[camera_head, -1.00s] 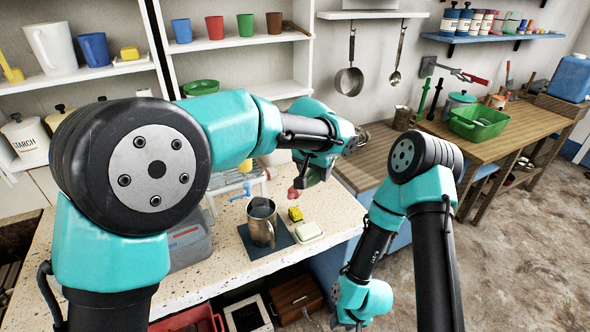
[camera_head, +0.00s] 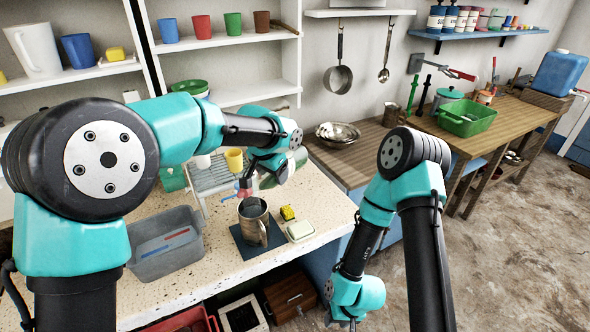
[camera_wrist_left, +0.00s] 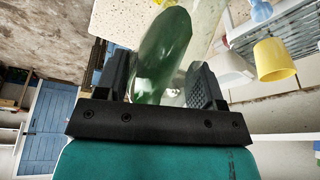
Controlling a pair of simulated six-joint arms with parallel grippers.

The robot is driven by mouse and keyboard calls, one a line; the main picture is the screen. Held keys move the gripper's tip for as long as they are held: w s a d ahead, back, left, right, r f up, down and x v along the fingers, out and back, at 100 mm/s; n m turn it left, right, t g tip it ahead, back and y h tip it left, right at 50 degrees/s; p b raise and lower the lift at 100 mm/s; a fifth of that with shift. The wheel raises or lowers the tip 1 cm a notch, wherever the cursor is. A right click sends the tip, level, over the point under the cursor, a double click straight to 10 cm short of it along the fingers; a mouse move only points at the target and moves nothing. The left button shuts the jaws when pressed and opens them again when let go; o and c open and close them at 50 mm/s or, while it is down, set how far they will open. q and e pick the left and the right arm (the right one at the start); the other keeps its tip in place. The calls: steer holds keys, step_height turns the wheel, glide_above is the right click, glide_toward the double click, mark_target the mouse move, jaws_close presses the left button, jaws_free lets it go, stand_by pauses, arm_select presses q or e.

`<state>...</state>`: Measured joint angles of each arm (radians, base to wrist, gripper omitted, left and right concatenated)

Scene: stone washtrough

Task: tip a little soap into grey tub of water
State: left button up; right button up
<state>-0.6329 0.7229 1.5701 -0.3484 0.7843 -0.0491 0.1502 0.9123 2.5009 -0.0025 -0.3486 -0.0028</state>
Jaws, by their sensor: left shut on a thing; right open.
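The grey tub (camera_head: 190,254) stands on the speckled counter at the left, with a red and a blue stripe showing inside it. I cannot make out the water surface. My left gripper (camera_wrist_left: 158,75) is shut on a green bottle (camera_wrist_left: 165,45), seen close in the left wrist view. In the head view this gripper is above the counter, to the right of and higher than the tub, and apart from it. A small red part shows below it; I cannot tell whether it belongs to the bottle. My right gripper (camera_head: 345,322) is low at the bottom edge, open, small and partly hidden.
A metal jug (camera_head: 253,222) stands on a dark mat (camera_head: 247,250), with a yellow sponge (camera_head: 287,212) and a pale soap bar (camera_head: 300,231) beside it. A rack (camera_head: 212,175) and a yellow cup (camera_head: 234,160) are behind. A metal bowl (camera_head: 338,134) stands at the back right.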

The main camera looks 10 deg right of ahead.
arm_select(q)
steer(key=w+a+f+m, duration=0.1)
steer(key=a+f, duration=0.2)
steer(key=a, duration=0.4)
steer(key=w+a+f+m, duration=0.1)
steer(key=w+a+f, duration=0.1)
steer(key=a, duration=0.6)
steer(key=w+a+f+m+h, duration=0.1)
steer(key=w+a+f+m, duration=0.1)
steer(key=a, duration=0.6)
steer(key=shift+a+f+g, duration=0.15)
steer(key=shift+f+g, duration=0.15)
steer(key=shift+f, duration=0.5)
steer(key=shift+s+f, duration=0.25)
steer(key=shift+f, duration=0.25)
steer(key=shift+r, duration=0.1)
steer(key=shift+r+g+y, duration=0.3)
steer(key=shift+r+y, duration=0.2)
steer(key=shift+r, duration=0.2)
steer(key=shift+r+y, duration=0.5)
